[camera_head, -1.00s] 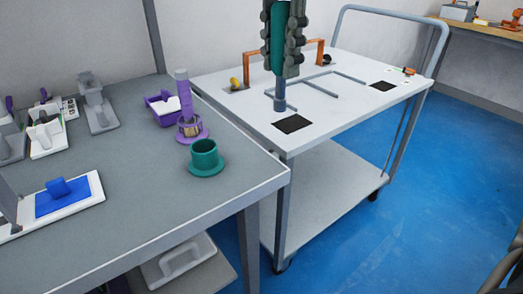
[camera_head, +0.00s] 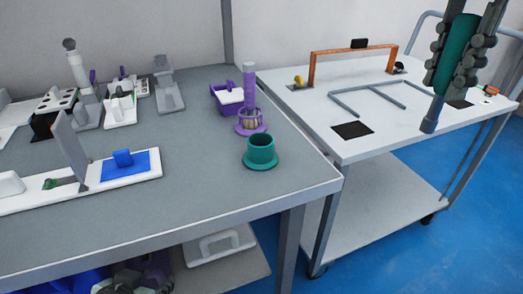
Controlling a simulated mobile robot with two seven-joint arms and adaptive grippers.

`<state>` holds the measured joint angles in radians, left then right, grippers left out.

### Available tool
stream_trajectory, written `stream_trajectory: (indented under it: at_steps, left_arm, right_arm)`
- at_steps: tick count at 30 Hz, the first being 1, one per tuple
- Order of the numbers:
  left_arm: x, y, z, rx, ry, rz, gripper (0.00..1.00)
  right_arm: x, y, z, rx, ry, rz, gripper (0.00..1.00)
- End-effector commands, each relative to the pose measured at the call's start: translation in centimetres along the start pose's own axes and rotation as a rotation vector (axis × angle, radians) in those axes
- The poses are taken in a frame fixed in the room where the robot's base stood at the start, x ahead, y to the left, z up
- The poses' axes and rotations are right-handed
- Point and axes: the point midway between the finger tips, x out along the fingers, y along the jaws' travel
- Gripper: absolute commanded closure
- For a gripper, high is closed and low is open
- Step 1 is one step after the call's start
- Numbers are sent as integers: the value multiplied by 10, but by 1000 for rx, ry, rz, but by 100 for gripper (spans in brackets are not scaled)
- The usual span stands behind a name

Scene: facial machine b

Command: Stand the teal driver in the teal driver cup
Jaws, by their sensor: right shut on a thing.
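The teal driver (camera_head: 456,50) has a teal handle and a grey-blue tip pointing down, tilted slightly. My right gripper (camera_head: 462,62) is shut on its handle and holds it in the air, in front of the white cart at the upper right. The teal driver cup (camera_head: 261,150) stands upright on the grey table near its right edge. It has a round flange base and its top is open. The driver is well to the right of the cup, apart from it. My left gripper is not in view.
A purple cup holding a purple tool (camera_head: 249,92) stands just behind the teal cup. A purple tray (camera_head: 226,99) is behind it. The white cart (camera_head: 350,100) carries an orange arch (camera_head: 352,51). A white board with a blue pad (camera_head: 122,170) lies left. The table around the teal cup is clear.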

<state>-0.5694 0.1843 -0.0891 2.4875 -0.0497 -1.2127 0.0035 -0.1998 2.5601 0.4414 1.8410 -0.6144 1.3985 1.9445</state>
Motion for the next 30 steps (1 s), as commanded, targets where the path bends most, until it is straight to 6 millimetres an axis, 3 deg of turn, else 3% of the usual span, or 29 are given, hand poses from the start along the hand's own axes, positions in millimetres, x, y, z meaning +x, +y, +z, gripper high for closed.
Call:
stream_trajectory:
  at_steps: [12, 30]
  left_arm:
    - [-1, 0, -1, 0, 0, 0, 60]
    - [-24, -5, -19, 0, 0, 0, 60]
  right_arm:
    - [-2, 0, 0, 0, 0, 1, 100]
    - [-39, 0, 0, 0, 0, 1, 100]
